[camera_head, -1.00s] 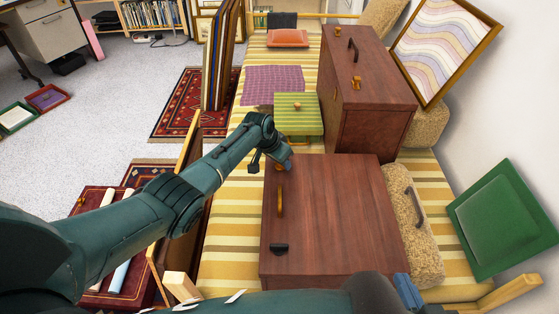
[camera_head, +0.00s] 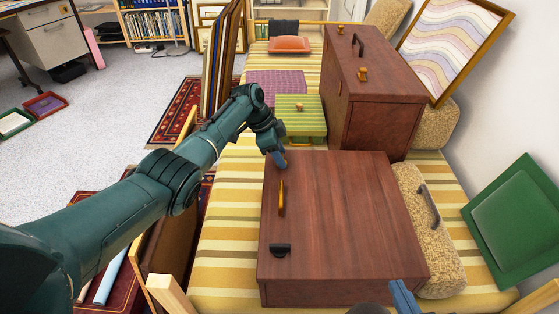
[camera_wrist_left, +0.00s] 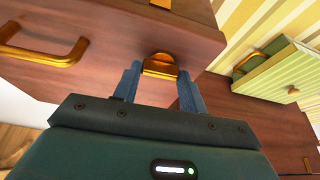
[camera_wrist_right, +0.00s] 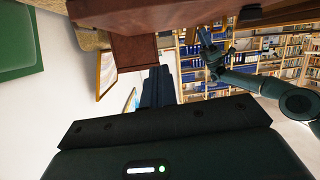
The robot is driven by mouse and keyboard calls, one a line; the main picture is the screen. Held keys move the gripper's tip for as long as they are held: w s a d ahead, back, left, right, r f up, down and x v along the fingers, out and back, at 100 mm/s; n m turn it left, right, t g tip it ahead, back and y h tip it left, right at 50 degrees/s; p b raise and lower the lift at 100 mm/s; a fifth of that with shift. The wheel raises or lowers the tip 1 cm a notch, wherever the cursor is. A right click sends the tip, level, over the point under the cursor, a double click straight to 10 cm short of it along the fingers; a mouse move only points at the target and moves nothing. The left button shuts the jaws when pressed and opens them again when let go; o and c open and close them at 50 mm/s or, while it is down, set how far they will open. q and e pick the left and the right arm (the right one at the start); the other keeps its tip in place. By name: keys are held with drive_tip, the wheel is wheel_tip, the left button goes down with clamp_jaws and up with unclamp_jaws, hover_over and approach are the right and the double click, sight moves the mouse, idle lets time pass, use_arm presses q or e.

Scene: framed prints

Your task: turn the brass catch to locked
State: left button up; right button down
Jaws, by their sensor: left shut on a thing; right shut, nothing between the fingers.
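A brown wooden case (camera_head: 335,225) lies flat on the striped cover. A brass handle (camera_head: 281,197) is on its left side and shows large in the left wrist view (camera_wrist_left: 40,55). The brass catch (camera_wrist_left: 160,66) is on the same face, beyond the handle's end. My left gripper (camera_head: 281,160) is at the case's far left corner and hides the catch in the head view. In the left wrist view its fingers (camera_wrist_left: 160,85) are shut on the catch, one on each side. My right gripper (camera_head: 404,298) is shut and empty over the near right edge; its fingers (camera_wrist_right: 158,88) are together.
A dark catch (camera_head: 280,250) is at the case's near left. A taller brown case (camera_head: 375,100) and a green striped box (camera_head: 300,116) stand beyond. A tan cushion (camera_head: 428,228) and green framed panel (camera_head: 515,220) are at right; framed prints (camera_head: 222,60) lean at left.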

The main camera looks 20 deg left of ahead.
use_arm(q)
drive_tip(key=shift+m+b, duration=0.3)
drive_tip(key=shift+b, duration=0.05)
use_arm(e)
drive_tip(key=shift+w+a+t, duration=0.1)
drive_tip(key=shift+w+t, duration=0.1)
drive_tip(key=shift+t, duration=0.3)
use_arm(q)
drive_tip(key=o, duration=1)
drive_tip(key=shift+a+r+p, duration=0.15)
drive_tip(key=shift+r+p, duration=0.15)
drive_tip(key=shift+r, duration=0.25)
drive_tip(key=p+v, duration=0.2)
drive_tip(key=v, duration=0.3)
drive_tip(key=shift+w+r, duration=0.1)
wheel_tip(320, 180, up, 6)
drive_tip(key=p, duration=0.2)
hover_over(271, 163)
drive_tip(key=a, duration=0.3)
drive_tip(key=shift+s+d+r, duration=0.15)
drive_tip(key=shift+s+d, duration=0.1)
drive_tip(key=shift+s, duration=0.2)
use_arm(e)
drive_tip(key=shift+s+d+r+m+g, duration=0.25)
drive_tip(key=shift+s+d+r+g, duration=0.1)
drive_tip(key=shift+r, duration=0.25)
drive_tip(key=shift+s+d+r+m+g, duration=0.2)
drive_tip(key=shift+s+r+m+g, duration=0.1)
drive_tip(key=shift+r, duration=0.3)
